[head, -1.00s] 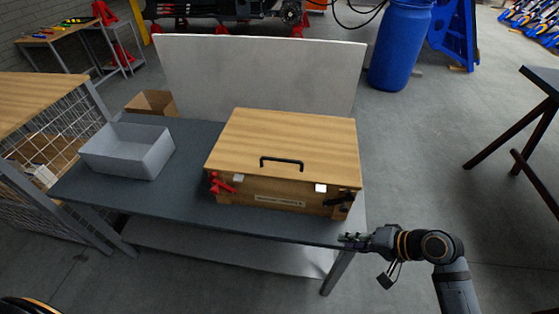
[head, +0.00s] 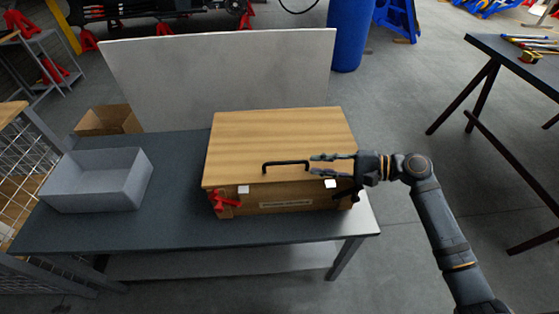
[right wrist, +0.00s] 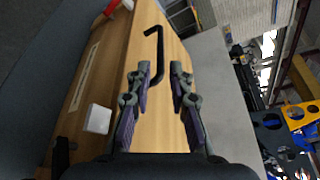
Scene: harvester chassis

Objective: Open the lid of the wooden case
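The wooden case (head: 275,140) stands on the dark table with its lid shut. A black handle (head: 286,164) sits on the lid near its front edge; it also shows in the right wrist view (right wrist: 158,50). My right gripper (head: 314,164) is over the right front part of the lid, its fingers pointing left at the handle's right end. In the right wrist view the gripper (right wrist: 160,80) is open, and the handle lies ahead, roughly between the fingertips. I cannot tell whether they touch it. My left gripper is not in view.
A grey bin (head: 98,180) stands on the left of the table (head: 160,225). A red clamp (head: 223,203) is at the case's front left. A pale panel (head: 225,85) rises behind the table. Another table (head: 520,55) stands at the right.

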